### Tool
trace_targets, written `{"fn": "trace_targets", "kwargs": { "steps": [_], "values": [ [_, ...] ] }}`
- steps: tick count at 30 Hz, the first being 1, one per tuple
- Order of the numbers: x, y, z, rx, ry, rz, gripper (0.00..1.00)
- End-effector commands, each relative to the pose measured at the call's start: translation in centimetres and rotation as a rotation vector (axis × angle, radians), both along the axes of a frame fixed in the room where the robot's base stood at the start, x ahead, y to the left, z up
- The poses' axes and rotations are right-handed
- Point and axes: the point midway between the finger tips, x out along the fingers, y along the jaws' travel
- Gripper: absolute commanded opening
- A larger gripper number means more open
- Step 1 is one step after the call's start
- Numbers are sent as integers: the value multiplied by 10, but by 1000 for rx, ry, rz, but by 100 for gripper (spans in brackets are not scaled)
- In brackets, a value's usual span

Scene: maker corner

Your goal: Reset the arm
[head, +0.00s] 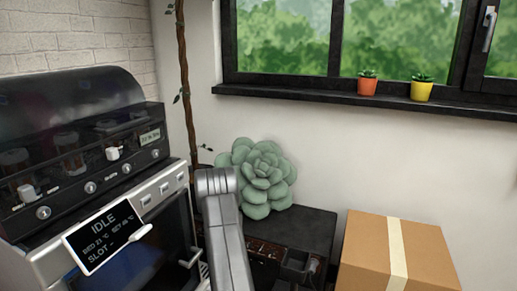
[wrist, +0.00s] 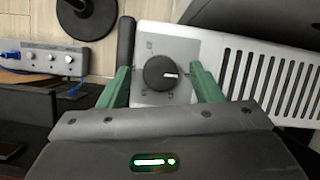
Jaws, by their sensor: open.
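My gripper (wrist: 158,88) shows in the wrist view with its two green fingers spread apart. It is open, with nothing held between the fingers. A black round knob (wrist: 160,73) on a light grey panel shows between the fingertips; I cannot tell whether the fingers touch the panel. In the head view my grey arm (head: 228,240) rises in the lower middle, beside the machine with the display. The gripper itself is not clearly seen in the head view.
A machine with a display reading IDLE (head: 103,236) stands at left. A large succulent (head: 258,178) sits on a dark cabinet (head: 310,230) behind my arm. A cardboard box (head: 365,250) is at right. A slotted white panel (wrist: 270,75) and a grey box with knobs (wrist: 45,60) flank the gripper.

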Motion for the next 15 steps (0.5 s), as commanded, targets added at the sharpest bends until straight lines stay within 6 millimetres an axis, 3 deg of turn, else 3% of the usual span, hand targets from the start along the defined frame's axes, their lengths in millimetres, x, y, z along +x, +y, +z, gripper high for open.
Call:
{"fn": "trace_targets", "kwargs": {
  "steps": [1, 15],
  "values": [
    [-1, 0, -14, -1, 2, 0, 59],
    [-4, -4, -8, -1, 3, -598, 59]
  ]
}}
